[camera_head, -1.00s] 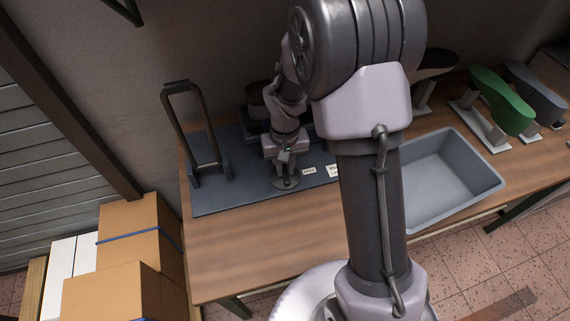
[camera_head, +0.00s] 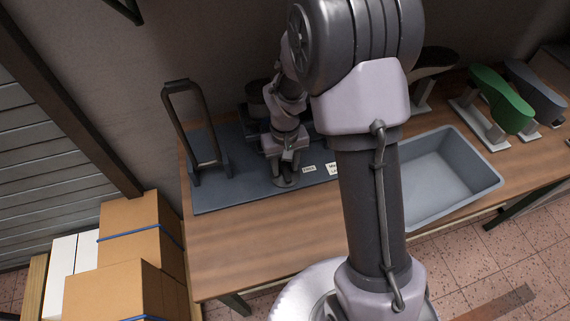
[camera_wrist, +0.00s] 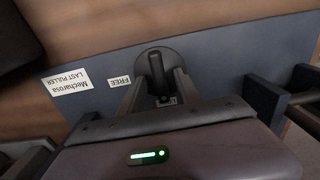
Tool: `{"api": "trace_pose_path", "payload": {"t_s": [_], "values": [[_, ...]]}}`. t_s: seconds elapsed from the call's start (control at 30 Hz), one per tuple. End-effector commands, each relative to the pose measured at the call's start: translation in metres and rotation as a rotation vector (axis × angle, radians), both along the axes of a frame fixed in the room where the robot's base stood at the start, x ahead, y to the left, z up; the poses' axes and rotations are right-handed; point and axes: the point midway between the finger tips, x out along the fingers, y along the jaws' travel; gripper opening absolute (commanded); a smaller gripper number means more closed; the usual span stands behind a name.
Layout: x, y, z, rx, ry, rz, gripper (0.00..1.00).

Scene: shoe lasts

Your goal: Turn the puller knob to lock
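The puller knob (camera_wrist: 154,66) is a dark bar on a round grey base in the wrist view. Its bar runs roughly up and down in that picture, with a "FREE" label (camera_wrist: 119,81) to its left. My gripper (camera_wrist: 159,76) is open, with one finger on either side of the knob; a small gap seems to show beside the bar. In the head view my gripper (camera_head: 285,176) points down over the round base (camera_head: 284,183) at the front of the blue-grey plate (camera_head: 235,202). No lock label shows.
A tall dark frame handle (camera_head: 166,112) stands left of my gripper. A grey bin (camera_head: 477,191) and shoe lasts, one green (camera_head: 503,100), are to the right. Cardboard boxes (camera_head: 130,221) are at the left. The wooden table front (camera_head: 235,245) is clear.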

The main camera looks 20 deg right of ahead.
Motion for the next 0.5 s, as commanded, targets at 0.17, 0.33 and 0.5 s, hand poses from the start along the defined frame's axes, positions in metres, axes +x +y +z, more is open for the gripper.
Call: {"api": "trace_pose_path", "payload": {"t_s": [0.17,0.33,0.5], "values": [[0.0,0.0,0.0,0.0,0.001,-0.001,0.39],[0.0,0.0,0.016,0.0,-0.002,-0.001,0.39],[0.001,0.0,0.072,0.0,-0.004,-0.002,0.39]]}}
